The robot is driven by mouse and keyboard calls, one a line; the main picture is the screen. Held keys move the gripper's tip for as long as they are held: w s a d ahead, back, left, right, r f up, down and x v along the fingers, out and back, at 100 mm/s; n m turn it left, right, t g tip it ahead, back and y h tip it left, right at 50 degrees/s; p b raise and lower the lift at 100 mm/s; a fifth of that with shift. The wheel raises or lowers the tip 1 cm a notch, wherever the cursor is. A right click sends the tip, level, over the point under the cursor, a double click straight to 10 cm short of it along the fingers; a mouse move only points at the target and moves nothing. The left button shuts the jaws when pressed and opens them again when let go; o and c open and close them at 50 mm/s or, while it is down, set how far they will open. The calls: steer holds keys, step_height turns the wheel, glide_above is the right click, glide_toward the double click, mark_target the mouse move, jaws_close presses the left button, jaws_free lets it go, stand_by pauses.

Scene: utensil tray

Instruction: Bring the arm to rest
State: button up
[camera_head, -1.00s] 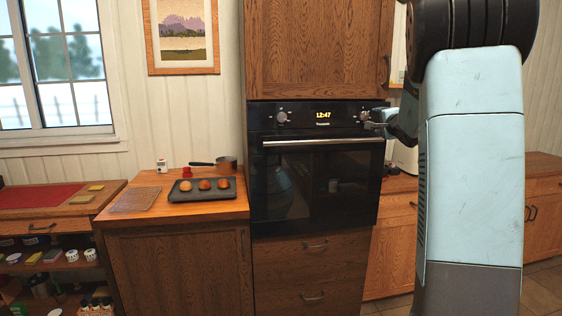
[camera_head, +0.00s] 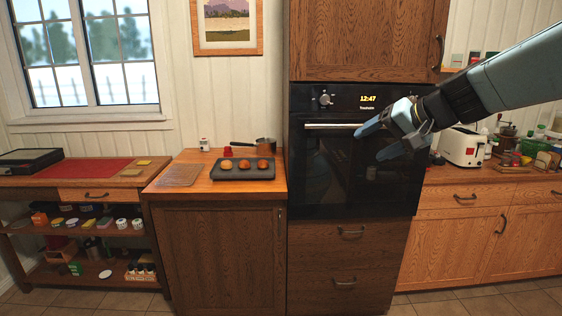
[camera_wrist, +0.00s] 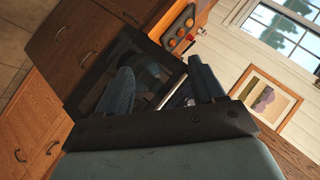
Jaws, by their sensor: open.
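My gripper (camera_head: 372,140) is in front of the closed black oven (camera_head: 335,175) in the head view, at the end of my arm reaching in from the right. Its fingers point left and are spread, with nothing between them. It overlaps the right part of the oven handle (camera_head: 325,126); I cannot tell how far it stands from the oven front. In the wrist view, the two fingers (camera_wrist: 165,90) are apart and tilted, with the oven handle (camera_wrist: 172,92) visible between them.
A toaster (camera_head: 462,147) and jars stand on the right counter. The floor in front shows clear.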

steer(key=s+d+f+n+g+h, duration=0.1)
steer(key=s+f+h, duration=0.2)
steer(key=s, duration=0.5)
steer(key=s+d+f+n+g+h, duration=0.1)
steer(key=s+f+n+h, duration=0.1)
steer(key=s+f, duration=0.3)
steer(key=shift+s+d+n+g+h, duration=0.35)
steer(key=shift+s+h, duration=0.55)
steer(key=shift+s, duration=1.3)
